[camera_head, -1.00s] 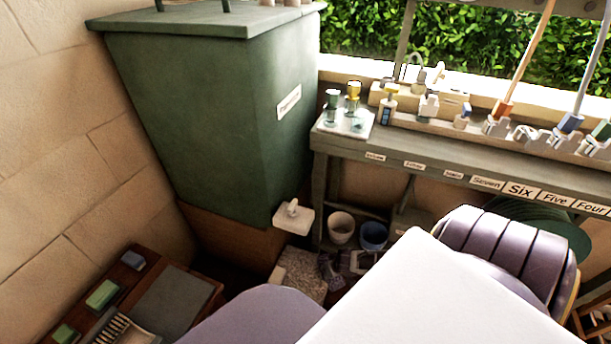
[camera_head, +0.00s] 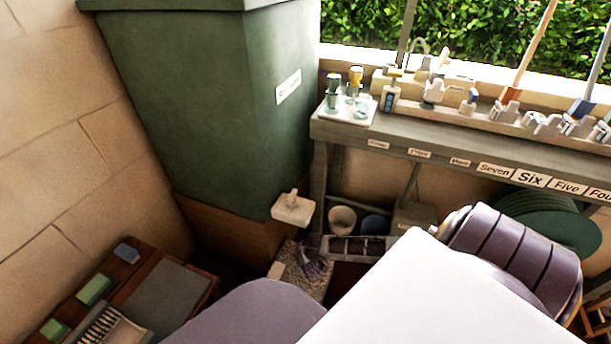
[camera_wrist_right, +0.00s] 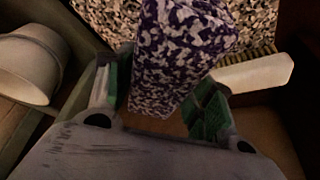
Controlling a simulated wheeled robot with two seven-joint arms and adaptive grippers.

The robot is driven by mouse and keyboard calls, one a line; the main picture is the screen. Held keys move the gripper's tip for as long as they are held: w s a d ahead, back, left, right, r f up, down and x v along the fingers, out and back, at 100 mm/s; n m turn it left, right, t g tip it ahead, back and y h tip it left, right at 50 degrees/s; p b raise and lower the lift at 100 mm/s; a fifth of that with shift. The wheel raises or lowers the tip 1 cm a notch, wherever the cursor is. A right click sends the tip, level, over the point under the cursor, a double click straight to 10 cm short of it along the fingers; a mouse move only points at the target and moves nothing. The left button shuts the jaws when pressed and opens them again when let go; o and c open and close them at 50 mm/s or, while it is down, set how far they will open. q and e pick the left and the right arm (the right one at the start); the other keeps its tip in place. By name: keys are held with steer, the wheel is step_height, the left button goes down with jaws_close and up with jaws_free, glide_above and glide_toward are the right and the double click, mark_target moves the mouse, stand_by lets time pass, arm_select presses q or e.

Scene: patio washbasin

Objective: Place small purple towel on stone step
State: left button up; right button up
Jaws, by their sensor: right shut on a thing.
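The small purple towel, patterned purple and white, hangs between the green-padded fingers of my right gripper (camera_wrist_right: 158,92) in the right wrist view, where the towel (camera_wrist_right: 178,55) is seen close up. My right gripper is shut on it. The speckled stone step (camera_wrist_right: 108,14) lies behind the towel there; I cannot tell whether they touch. In the head view the step (camera_head: 291,263) is low in the corner, and my right gripper (camera_head: 314,264) is small and dark over its right part. My left gripper is not in view.
A green bin (camera_head: 200,100) stands above the step, with a pale spout-like block (camera_head: 292,208) jutting out. A white bucket (camera_wrist_right: 25,65) is left of the gripper in the wrist view. A labelled bench (camera_head: 430,150) stands at right.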

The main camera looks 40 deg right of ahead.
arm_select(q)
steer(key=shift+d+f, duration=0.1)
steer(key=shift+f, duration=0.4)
arm_select(e)
steer(key=shift+w+f, duration=0.1)
steer(key=shift+f, duration=0.35)
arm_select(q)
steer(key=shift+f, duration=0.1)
arm_select(e)
steer(key=shift+f, duration=0.15)
steer(key=shift+f+b, duration=1.6)
steer(key=shift+f, duration=0.35)
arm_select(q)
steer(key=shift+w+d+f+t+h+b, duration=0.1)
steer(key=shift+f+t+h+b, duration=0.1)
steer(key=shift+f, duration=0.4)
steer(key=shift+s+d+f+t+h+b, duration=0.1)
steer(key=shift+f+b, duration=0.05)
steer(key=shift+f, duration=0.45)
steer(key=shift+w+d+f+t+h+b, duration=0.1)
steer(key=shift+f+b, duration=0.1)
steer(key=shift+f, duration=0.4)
arm_select(e)
steer(key=shift+w+a+f, duration=0.1)
steer(key=shift+w+f, duration=0.05)
steer(key=shift+f, duration=0.2)
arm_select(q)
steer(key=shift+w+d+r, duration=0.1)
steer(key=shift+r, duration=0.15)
